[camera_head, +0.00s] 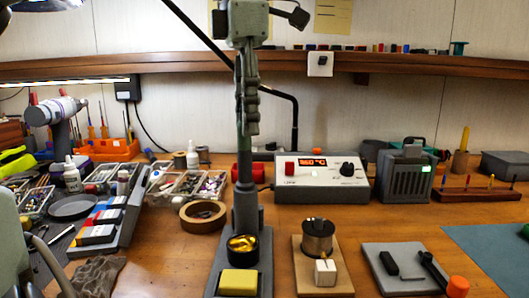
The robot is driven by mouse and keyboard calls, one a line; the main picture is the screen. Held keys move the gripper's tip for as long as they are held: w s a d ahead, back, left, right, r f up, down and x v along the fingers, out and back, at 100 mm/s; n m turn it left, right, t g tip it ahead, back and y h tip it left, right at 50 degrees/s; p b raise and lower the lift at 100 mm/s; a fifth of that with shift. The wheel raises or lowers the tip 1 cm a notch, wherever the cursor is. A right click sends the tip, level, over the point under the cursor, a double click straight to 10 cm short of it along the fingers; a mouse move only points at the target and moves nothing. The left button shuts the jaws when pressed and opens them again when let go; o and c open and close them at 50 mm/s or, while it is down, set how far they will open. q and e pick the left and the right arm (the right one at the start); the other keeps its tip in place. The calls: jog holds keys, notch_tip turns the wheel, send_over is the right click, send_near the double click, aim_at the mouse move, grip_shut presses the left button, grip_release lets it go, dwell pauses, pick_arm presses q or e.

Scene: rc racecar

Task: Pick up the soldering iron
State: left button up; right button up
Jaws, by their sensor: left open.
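I cannot single out the soldering iron with certainty. A tall grey stand (244,190) rises in the middle of the bench, with a brass wool cup (243,244) and a yellow sponge (239,282) on its base. A grey jointed shape (247,100) is on its upper part. Behind it to the right is the soldering station (320,180) with a lit red display. My left gripper (42,256) shows partly at the lower left edge, open, well left of the stand. My right gripper is out of view.
A solder spool (318,237) stands on a wooden board right of the stand. A grey mat (398,262) holds small black parts beside an orange-ended piece (457,287). A tape roll (203,216) and parts trays (188,187) lie left. Bare wood shows between them.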

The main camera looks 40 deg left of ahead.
aim_at(245, 183)
pick_arm(q)
jog(key=f, duration=0.8)
jog(key=shift+s+a, duration=0.15)
jog(key=shift+a, duration=0.05)
jog(key=shift+c, duration=0.3)
grip_shut()
